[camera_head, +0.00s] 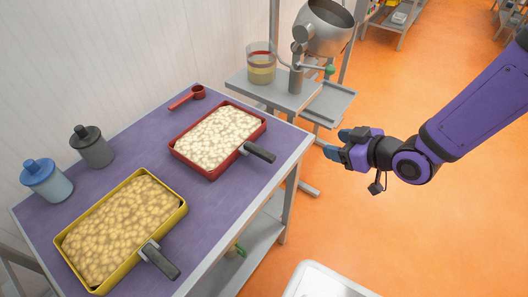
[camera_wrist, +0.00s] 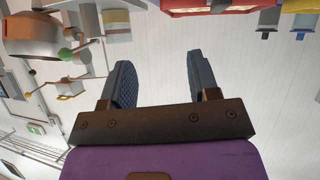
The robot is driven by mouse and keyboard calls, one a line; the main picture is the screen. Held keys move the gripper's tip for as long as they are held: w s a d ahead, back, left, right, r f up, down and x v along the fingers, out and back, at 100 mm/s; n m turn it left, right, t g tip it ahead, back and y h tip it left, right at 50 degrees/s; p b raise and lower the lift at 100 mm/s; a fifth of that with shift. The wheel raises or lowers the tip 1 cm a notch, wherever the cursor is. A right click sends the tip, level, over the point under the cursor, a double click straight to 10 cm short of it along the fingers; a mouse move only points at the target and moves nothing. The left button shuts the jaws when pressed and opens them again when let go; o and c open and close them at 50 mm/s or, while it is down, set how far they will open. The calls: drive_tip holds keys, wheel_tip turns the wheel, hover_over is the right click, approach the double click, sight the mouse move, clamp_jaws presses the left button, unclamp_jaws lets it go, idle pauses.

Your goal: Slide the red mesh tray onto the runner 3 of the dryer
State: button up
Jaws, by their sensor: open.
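The red tray (camera_head: 187,161), full of pale round pieces, lies flat on the purple table top; its dark handle (camera_head: 259,152) points to the right. Its red edge (camera_wrist: 190,9) also shows at the top of the wrist view. My gripper (camera_head: 338,144) is open and empty, over the orange floor to the right of the table, apart from the tray. Its two dark fingers (camera_wrist: 162,84) are spread in the wrist view with nothing between them. I cannot make out the dryer or runner 3 in these views.
A yellow tray (camera_head: 178,216) with a dark handle lies nearer on the table. A machine with a metal drum (camera_head: 323,28) stands behind. The floor (camera_head: 420,240) at right looks clear.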

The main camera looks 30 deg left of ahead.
sight(261, 150)
drive_tip(key=s+a+f+n+g+y, duration=0.1)
drive_tip(key=s+a+f+g+y, duration=0.3)
drive_tip(key=s, duration=0.3)
drive_tip(key=shift+t+h, duration=0.5)
drive_tip(key=shift+t, duration=0.2)
drive_tip(key=x, duration=1.5)
drive_tip(key=shift+w, duration=0.2)
drive_tip(key=shift+c, duration=0.2)
drive_tip(key=c, duration=0.7)
drive_tip(key=shift+o, duration=0.2)
clamp_jaws()
drive_tip(key=shift+r, duration=2)
